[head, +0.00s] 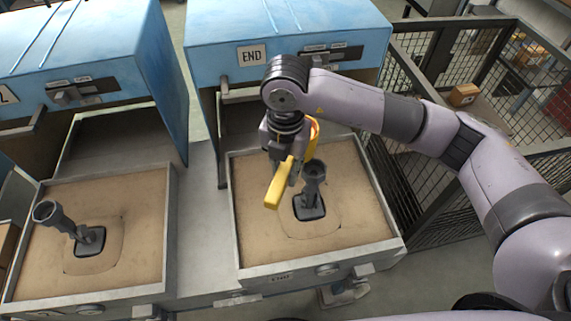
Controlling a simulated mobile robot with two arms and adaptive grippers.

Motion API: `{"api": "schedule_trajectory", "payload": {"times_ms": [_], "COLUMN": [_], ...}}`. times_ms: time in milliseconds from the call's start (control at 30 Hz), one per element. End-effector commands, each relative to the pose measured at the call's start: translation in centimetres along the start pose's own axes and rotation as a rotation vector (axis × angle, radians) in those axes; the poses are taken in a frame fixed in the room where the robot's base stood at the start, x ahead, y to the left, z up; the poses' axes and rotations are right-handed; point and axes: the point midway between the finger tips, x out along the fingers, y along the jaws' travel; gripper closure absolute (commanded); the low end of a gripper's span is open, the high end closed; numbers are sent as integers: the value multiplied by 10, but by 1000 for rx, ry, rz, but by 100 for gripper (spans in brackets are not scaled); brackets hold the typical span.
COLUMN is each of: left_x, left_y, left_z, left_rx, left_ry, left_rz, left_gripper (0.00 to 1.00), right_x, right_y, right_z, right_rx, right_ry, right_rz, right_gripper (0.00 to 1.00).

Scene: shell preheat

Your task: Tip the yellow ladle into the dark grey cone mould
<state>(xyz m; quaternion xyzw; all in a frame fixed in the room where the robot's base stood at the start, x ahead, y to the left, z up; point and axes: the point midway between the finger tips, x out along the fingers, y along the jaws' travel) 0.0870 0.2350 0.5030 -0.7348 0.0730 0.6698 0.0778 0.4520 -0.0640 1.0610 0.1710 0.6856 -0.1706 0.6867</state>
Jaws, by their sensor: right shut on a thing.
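My right gripper (290,170) is shut on the yellow ladle (278,187) above the right sand tray. The ladle's yellow handle points down toward the front left, and its bowl shows partly behind the gripper, with an orange tint inside. What the bowl holds is hidden. A dark grey mould (313,190) with a round cup-like top stands in the right tray, just right of the ladle. A similar dark grey mould (88,238) with a tilted cup stands in the left tray. I cannot tell which one is the cone mould. My left gripper is not in view.
The right sand tray (240,235) and left sand tray (168,215) sit before blue hooded boxes (290,25).

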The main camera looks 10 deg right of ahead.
Motion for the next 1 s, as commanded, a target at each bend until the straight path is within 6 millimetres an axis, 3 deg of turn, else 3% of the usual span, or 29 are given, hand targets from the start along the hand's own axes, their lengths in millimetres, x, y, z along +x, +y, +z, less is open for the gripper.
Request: {"api": "schedule_trajectory", "payload": {"times_ms": [367,633,1000], "left_x": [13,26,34], "left_y": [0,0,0], "left_z": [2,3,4], "left_rx": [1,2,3], "left_ry": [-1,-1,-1], "left_rz": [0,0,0], "left_gripper": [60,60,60], "right_x": [20,20,19], "right_y": [-1,2,3], "right_z": [0,0,-1], "right_rx": [1,0,1], "right_ry": [0,-1,-5], "right_rz": [19,177,210], "right_gripper": [100,100,100]}}
